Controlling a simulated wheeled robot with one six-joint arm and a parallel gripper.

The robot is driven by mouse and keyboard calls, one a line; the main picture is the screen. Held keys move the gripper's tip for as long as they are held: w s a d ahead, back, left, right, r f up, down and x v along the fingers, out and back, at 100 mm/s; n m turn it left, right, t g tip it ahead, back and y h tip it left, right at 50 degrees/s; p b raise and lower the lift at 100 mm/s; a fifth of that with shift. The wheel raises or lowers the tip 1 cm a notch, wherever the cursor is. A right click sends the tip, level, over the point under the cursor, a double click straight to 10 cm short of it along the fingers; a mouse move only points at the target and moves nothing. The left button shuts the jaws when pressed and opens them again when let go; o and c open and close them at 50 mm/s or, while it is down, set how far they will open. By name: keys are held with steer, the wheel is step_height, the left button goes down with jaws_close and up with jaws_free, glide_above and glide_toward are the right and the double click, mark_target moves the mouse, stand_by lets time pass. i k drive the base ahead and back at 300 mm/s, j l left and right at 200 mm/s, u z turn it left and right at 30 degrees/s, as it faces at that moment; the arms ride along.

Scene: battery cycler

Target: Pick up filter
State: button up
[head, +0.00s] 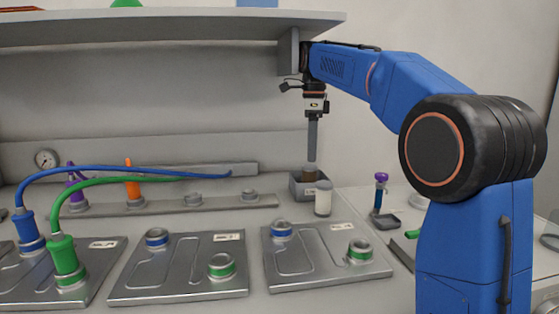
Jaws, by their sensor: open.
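My gripper (312,158) points straight down at the back, right of centre. Its long grey fingers end at a small dark brown cylinder (310,175), which stands in a grey square holder (298,190). From this side the fingers overlap, and I cannot tell whether they are around the cylinder or just above it. A white upright cylinder (322,202) with a darker top stands just in front and to the right of the holder. No label tells me which of these is the filter.
Metal plates with blue and green ports (325,265) fill the front. Blue and green hoses (115,180) arch at the left. A shelf (150,30) hangs above, close to my arm. A purple-topped tool (380,195) stands at the right.

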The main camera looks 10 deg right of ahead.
mark_target(324, 187)
steer(key=k, duration=1)
